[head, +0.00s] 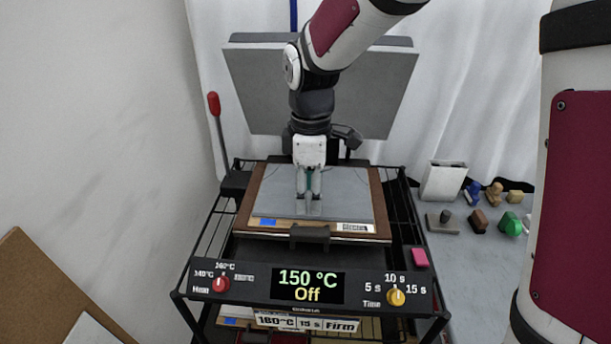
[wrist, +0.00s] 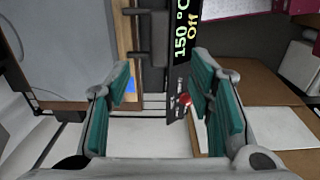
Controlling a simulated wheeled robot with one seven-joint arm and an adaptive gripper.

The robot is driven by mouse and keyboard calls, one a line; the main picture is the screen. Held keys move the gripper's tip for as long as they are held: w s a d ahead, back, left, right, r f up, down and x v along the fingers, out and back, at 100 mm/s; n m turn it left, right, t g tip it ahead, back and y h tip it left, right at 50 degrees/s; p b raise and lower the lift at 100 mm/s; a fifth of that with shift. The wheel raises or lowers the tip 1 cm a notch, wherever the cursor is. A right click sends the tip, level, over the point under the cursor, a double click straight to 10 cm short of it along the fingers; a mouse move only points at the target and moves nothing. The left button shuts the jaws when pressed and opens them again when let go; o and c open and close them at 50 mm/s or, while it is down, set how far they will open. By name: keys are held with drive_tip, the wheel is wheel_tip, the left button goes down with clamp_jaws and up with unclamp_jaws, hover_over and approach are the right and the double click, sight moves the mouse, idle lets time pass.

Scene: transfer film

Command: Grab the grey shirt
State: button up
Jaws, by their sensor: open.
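A flat grey sheet, which looks like the grey shirt (head: 268,203), lies on a brown board on the press bed. It has a blue patch and a white printed label along its front edge. I cannot make out a shirt's shape. My gripper (head: 309,201) points down over the sheet and hides part of its middle; I cannot tell whether it touches it. In the wrist view, my gripper (wrist: 160,95) has its teal-padded fingers wide apart, with nothing held between them. There the grey sheet (wrist: 62,45) shows at the upper left, beside the left finger.
The press's grey upper plate (head: 255,90) is raised behind my arm. The front panel (head: 310,285) reads 150 °C and Off, with a red knob and a yellow knob. A red-tipped lever (head: 214,104) stands left. Stamps and small blocks (head: 480,219) lie right.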

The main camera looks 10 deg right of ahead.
sight(310, 230)
wheel_tip(310, 230, down, 13)
drive_tip(key=shift+f+p, duration=0.15)
drive_tip(key=shift+p, duration=0.95)
drive_tip(key=shift+w, duration=0.1)
clamp_jaws()
